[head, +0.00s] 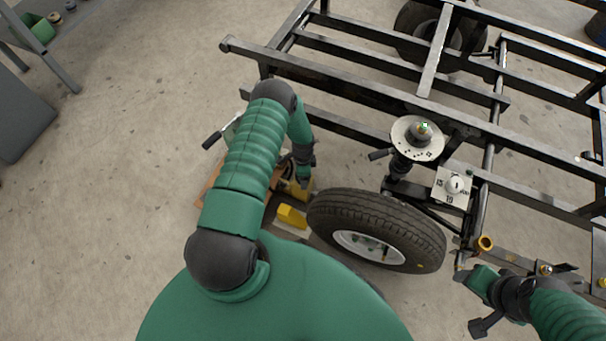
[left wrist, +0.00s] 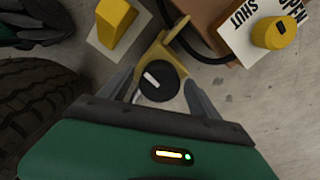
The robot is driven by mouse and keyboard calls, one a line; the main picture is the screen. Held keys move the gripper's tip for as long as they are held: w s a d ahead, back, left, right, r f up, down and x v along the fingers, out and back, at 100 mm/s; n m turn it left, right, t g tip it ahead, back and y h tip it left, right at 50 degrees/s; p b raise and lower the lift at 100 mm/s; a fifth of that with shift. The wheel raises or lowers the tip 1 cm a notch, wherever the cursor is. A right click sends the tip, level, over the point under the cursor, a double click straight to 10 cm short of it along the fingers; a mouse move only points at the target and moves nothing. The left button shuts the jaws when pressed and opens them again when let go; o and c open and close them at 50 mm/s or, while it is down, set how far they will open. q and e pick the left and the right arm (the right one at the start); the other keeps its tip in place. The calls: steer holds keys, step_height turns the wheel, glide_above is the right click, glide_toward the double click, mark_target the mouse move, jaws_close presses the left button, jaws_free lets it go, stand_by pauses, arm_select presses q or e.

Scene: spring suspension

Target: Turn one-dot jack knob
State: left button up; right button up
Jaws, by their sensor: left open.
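In the left wrist view a round black knob (left wrist: 158,81) with a white line sits on a yellow jack bracket (left wrist: 160,50). No dot mark can be made out on it. My left gripper (left wrist: 160,84) is open, with one finger on each side of the knob; I cannot tell whether they touch it. In the head view my left gripper (head: 303,178) is low beside the yellow jack (head: 293,190), which my arm partly hides. My right gripper (head: 466,272) is at the lower right, near an orange ring (head: 485,243); its jaws are unclear.
A tyre (head: 375,205) stands close to the right of my left gripper. A yellow block (head: 292,216) lies nearby. A card marked OPEN and SHUT (left wrist: 252,50) carries a yellow knob (left wrist: 275,34). The black frame (head: 370,95) spans the upper right.

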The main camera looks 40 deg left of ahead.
arm_select(q)
step_height(320, 180, up, 16)
steer(key=p, duration=0.7)
steer(key=shift+r, duration=0.15)
